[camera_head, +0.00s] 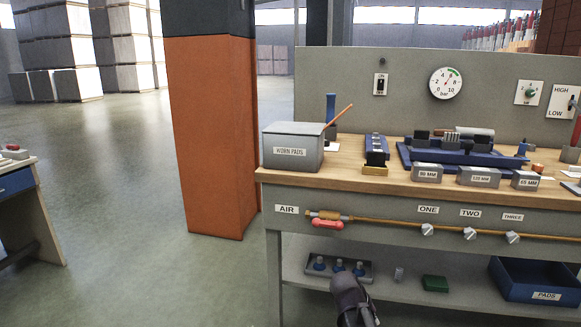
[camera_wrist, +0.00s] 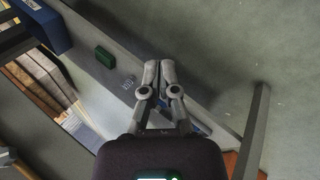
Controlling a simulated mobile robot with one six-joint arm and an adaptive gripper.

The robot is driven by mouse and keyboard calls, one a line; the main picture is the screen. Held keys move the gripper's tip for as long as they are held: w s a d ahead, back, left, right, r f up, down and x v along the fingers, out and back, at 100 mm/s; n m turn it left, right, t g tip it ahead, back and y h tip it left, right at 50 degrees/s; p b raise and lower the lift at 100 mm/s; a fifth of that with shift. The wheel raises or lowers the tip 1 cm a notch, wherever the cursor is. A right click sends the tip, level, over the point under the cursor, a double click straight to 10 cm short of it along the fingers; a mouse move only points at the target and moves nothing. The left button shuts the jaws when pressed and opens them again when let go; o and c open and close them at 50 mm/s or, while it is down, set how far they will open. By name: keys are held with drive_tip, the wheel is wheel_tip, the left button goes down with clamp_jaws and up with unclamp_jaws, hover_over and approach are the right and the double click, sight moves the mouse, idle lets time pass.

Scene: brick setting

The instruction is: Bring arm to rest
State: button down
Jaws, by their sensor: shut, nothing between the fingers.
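My gripper (camera_wrist: 159,72) shows in the wrist view with its two grey fingers together and nothing between them. It is over the lower shelf (camera_wrist: 100,30) of the bench and the floor beside it. In the head view a dark part of my arm (camera_head: 352,303) rises from the bottom edge, in front of the lower shelf. The fingertips cannot be made out there.
A workbench (camera_head: 262,176) stands at the right, with a WORN PADS box (camera_head: 291,152) on top. Its lower shelf holds a green block (camera_head: 434,283) and a blue PADS bin (camera_head: 545,296). An orange column (camera_head: 210,140) stands behind.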

drive_tip(key=s+a+r+m+g+y+p, duration=0.1)
drive_tip(key=s+a+m+g+y+p, duration=0.1)
drive_tip(key=s+a+y+p, duration=0.35)
wheel_tip(320, 180, up, 37)
drive_tip(key=s+p, duration=0.2)
drive_tip(key=p, duration=3.3)
drive_tip(key=shift+a+r+y, duration=0.2)
drive_tip(key=shift+a+y, duration=0.1)
drive_tip(key=shift+y, duration=0.05)
